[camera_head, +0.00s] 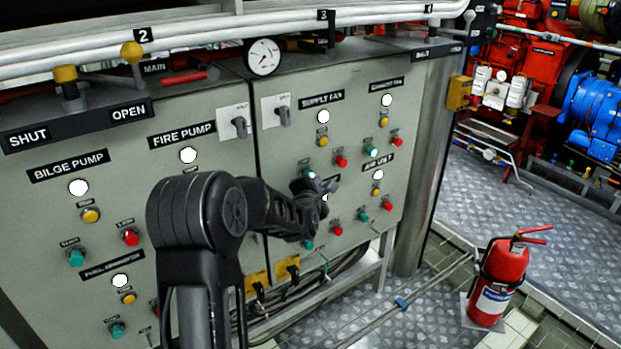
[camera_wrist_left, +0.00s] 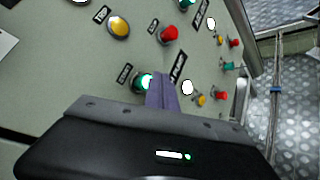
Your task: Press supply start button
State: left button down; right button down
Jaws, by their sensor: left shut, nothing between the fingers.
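The supply fan group on the grey panel has a name plate (camera_head: 321,99), a white lamp (camera_head: 323,117), a yellow lamp (camera_head: 322,141) and a red button (camera_head: 341,161). Its green start button (camera_head: 309,174) shows just above my left gripper (camera_head: 332,186), partly hidden by it. In the left wrist view the green button (camera_wrist_left: 142,83) has a bright face. The shut, empty fingers (camera_wrist_left: 163,90) overlap its right edge; I cannot tell whether they touch it. My right gripper is not in view.
Exhaust fan controls (camera_head: 387,100) are to the right; the fire pump lamp (camera_head: 188,155) and bilge pump lamp (camera_head: 78,187) are to the left. White pipes (camera_head: 230,27) run above the panel. A red extinguisher (camera_head: 498,282) stands on the floor at right.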

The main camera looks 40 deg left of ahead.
pick_arm(q)
jog(key=shift+d, duration=0.15)
jog(key=d, duration=0.1)
jog(key=s+d, duration=0.1)
jog(key=d, duration=0.2)
jog(key=shift+s+d+b, duration=0.25)
jog(key=shift+d+b, duration=0.05)
jog(key=shift+d, duration=0.05)
dwell(1.0)
